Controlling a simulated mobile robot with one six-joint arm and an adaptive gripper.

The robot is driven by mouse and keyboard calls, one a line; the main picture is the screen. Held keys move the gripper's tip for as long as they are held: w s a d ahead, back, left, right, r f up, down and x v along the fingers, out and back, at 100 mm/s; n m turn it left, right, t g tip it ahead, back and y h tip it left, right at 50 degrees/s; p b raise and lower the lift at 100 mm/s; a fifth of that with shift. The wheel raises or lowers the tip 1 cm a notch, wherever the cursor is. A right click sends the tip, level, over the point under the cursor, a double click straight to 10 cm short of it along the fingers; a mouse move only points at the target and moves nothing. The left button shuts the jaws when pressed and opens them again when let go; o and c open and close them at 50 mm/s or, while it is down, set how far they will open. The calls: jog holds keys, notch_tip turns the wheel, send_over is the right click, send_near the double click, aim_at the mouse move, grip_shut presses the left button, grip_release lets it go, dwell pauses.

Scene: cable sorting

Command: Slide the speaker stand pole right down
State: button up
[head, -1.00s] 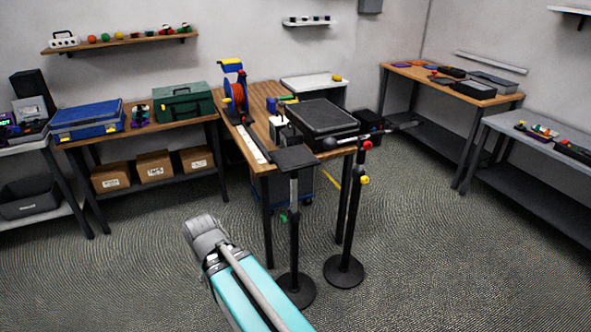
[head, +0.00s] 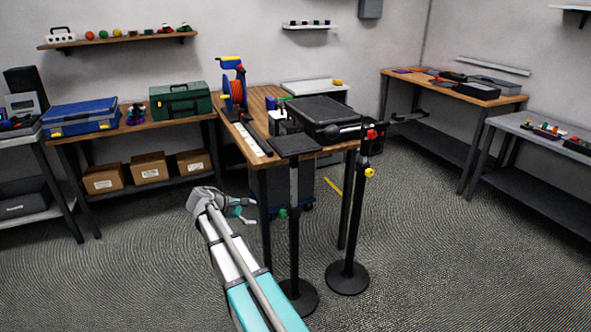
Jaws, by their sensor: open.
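The speaker stand (head: 294,245) is upright in front of the wooden table, with a flat black plate (head: 294,145) on top and a round black base (head: 299,298). A lighter pole section (head: 294,185) shows below the plate, above a thicker black tube. A green knob (head: 283,214) sits on the left where the two sections meet. My gripper (head: 251,211) is open and empty, left of the stand at about the knob's height in the picture. Its fingers point right, and a gap shows between them and the pole.
A second stand (head: 350,230) with a boom arm, a red knob and a yellow knob is close on the right. The wooden table (head: 238,145) behind carries a cable reel (head: 234,90) and a black case (head: 322,109). Open carpet lies in front and right.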

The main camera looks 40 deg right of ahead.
jog(key=w+d+n+g+h+b, duration=0.2)
jog(key=w+d+n+h+b, duration=0.3)
jog(key=w+d+b, duration=0.4)
jog(key=n+g+h+b, duration=0.2)
jog(key=n+h+b, duration=0.1)
jog(key=h+b, duration=0.25)
send_near(290, 160)
jog(key=a, duration=0.2)
jog(key=shift+w+d, duration=0.1)
jog(key=shift+w, duration=0.05)
jog(key=shift+d, duration=0.1)
jog(key=p+x, duration=0.5)
jog(key=x, duration=0.8)
jog(key=shift+d+p, duration=0.25)
jog(key=shift+p, duration=0.05)
grip_shut()
jog(key=shift+d, duration=0.15)
jog(key=shift+f, duration=0.1)
